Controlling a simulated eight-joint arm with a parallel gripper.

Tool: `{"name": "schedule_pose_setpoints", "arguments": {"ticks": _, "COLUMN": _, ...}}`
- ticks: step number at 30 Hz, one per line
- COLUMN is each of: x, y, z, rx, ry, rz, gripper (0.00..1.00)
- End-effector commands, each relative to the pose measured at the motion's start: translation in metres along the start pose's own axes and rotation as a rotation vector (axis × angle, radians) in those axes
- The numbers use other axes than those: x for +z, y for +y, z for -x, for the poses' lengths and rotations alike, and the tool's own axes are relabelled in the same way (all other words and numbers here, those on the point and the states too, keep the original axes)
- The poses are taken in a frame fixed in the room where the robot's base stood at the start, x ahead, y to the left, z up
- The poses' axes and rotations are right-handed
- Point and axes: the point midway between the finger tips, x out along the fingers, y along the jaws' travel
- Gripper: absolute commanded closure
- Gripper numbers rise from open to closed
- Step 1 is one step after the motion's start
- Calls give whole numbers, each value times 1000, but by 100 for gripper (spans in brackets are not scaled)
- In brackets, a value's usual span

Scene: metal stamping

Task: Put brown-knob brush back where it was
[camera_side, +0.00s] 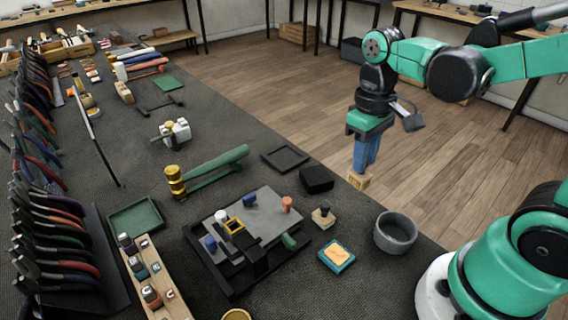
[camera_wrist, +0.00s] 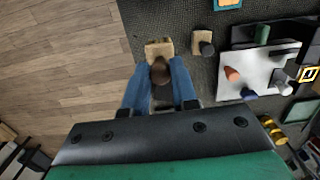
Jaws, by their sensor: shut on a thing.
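The brown-knob brush has a pale wooden block (camera_side: 359,181) and a brown knob (camera_wrist: 160,72). My gripper (camera_side: 366,160) points down with its blue fingers shut on the brush around the knob. In the side view the block shows below the fingertips at the table's right edge; I cannot tell whether it touches the table. In the wrist view my gripper (camera_wrist: 160,85) has the knob between its fingers, and the block (camera_wrist: 158,48) shows beyond them. The fingers hide part of the knob in the side view.
A dark-knob brush (camera_side: 323,217) stands near a teal-edged pad (camera_side: 337,257) and a grey bowl (camera_side: 395,233). A black block (camera_side: 316,179) and a black tray (camera_side: 285,158) lie nearby. A metal plate (camera_side: 262,226) carries several small pieces. Open floor lies beyond the table edge.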

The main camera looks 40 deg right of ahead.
Motion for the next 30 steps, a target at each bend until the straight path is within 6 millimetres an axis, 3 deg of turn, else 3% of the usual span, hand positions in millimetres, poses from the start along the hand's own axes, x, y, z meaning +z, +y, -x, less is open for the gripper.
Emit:
{"name": "schedule_pose_setpoints", "arguments": {"ticks": 5, "x": -1, "y": 0, "z": -4, "rx": 0, "ry": 0, "rz": 0, "gripper": 100}}
{"name": "schedule_pose_setpoints", "arguments": {"ticks": 18, "x": -4, "y": 0, "z": -50, "rx": 0, "ry": 0, "rz": 0, "gripper": 100}}
{"name": "schedule_pose_setpoints", "arguments": {"ticks": 30, "x": -4, "y": 0, "z": -58, "rx": 0, "ry": 0, "rz": 0, "gripper": 100}}
